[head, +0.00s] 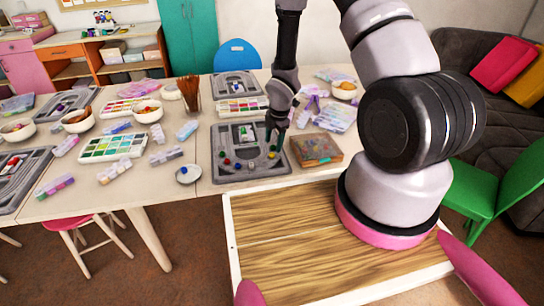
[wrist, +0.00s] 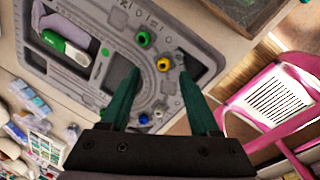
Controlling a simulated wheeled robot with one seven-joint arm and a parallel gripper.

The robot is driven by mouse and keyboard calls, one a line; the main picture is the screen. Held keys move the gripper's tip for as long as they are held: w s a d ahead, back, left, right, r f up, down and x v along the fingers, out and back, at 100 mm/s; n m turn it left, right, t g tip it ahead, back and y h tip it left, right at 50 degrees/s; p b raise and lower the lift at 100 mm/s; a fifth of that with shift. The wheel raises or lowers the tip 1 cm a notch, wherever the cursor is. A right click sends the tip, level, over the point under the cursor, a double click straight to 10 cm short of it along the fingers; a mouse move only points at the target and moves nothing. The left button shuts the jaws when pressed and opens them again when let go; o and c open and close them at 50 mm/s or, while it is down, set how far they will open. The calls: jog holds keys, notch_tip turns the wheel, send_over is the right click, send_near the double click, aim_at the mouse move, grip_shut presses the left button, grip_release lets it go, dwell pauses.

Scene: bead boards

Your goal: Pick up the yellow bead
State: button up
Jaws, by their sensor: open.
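The yellow bead (wrist: 163,64) is a small round bead on the grey bead board (wrist: 112,38). In the wrist view it appears between the tips of my gripper (wrist: 159,71), whose dark green fingers are apart and hold nothing. I cannot tell how high the tips are above the board. In the head view my gripper (head: 276,137) is over the right side of the same board (head: 216,150), and the yellow bead shows there only as a tiny spot (head: 272,155). A green bead (wrist: 143,39) sits close to the yellow one, up and left in the wrist view.
A blue bead (wrist: 144,118) and a green-and-white object (wrist: 66,46) are also on the board. A wooden box (head: 316,150) stands just right of the board. Bowls and a paint palette (head: 113,146) crowd the table to the left.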

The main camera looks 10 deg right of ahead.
aim_at(271, 158)
jog(key=shift+a+f, duration=0.2)
jog(key=shift+f, duration=2.15)
jog(key=shift+s, duration=0.1)
